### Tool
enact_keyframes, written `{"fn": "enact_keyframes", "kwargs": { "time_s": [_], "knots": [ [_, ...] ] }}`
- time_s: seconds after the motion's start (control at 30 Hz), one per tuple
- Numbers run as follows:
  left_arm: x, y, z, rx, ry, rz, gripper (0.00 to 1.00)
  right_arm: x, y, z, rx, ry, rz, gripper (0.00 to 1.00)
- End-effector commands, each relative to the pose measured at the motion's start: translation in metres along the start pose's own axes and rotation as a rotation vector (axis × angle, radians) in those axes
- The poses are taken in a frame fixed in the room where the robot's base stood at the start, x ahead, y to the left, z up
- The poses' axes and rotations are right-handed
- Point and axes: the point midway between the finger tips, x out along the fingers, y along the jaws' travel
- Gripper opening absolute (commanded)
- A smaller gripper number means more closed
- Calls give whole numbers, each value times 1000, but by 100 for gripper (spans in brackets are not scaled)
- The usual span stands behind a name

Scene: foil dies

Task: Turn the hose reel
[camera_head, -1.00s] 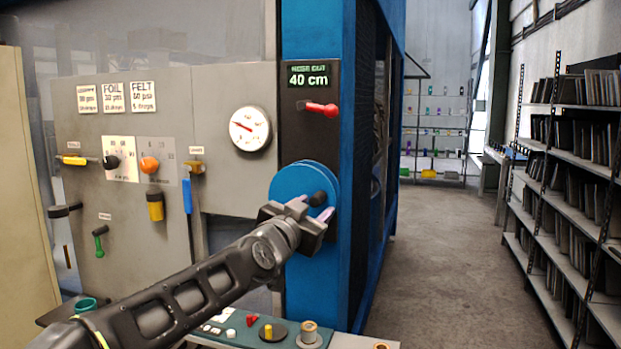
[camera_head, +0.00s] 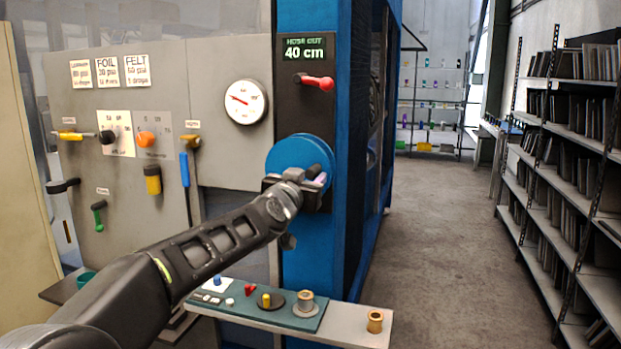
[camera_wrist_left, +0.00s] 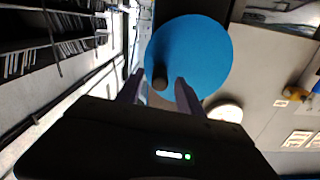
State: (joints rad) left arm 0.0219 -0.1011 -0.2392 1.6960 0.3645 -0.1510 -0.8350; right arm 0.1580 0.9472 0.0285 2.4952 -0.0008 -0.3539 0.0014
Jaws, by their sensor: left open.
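The blue hose reel (camera_head: 296,152) is a round disc on the blue column, below a sign reading "HOSE OUT 40 cm" (camera_head: 306,49). Its dark crank knob (camera_head: 314,171) sticks out at the lower right of the disc. My left gripper (camera_head: 308,180) is at the reel's lower edge, beside the knob, and hides part of the disc. In the left wrist view the open fingers (camera_wrist_left: 160,90) point at the blue disc (camera_wrist_left: 200,50), with the dark knob (camera_wrist_left: 159,77) between their tips. I cannot tell whether they touch it. My right gripper is not in view.
A red lever (camera_head: 316,82) sits above the reel, and a gauge (camera_head: 244,101) is to its left. A bench (camera_head: 352,325) with a green panel and brass pieces stands below. Shelves (camera_head: 575,170) line the right, with clear floor (camera_head: 430,230) between.

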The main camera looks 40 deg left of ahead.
Motion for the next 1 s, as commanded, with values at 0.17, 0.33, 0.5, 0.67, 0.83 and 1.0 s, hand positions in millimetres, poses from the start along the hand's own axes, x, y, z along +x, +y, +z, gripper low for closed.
{"fn": "enact_keyframes", "kwargs": {
  "time_s": [0.17, 0.33, 0.5, 0.67, 0.83, 1.0],
  "knots": [
    [17, 0, 1, 2, 0, 0, 44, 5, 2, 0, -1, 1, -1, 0],
    [20, 0, 0, 1, 0, 0, 44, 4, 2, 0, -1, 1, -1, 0],
    [20, 0, 0, 1, 0, 0, 41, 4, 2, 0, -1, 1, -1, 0],
    [20, 0, 0, 1, 0, 0, 28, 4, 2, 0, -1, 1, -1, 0],
    [19, 0, 0, 1, 0, 0, 14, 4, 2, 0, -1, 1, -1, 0],
    [19, 0, 0, 1, 0, 0, 0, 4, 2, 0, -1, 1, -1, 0]
  ]
}}
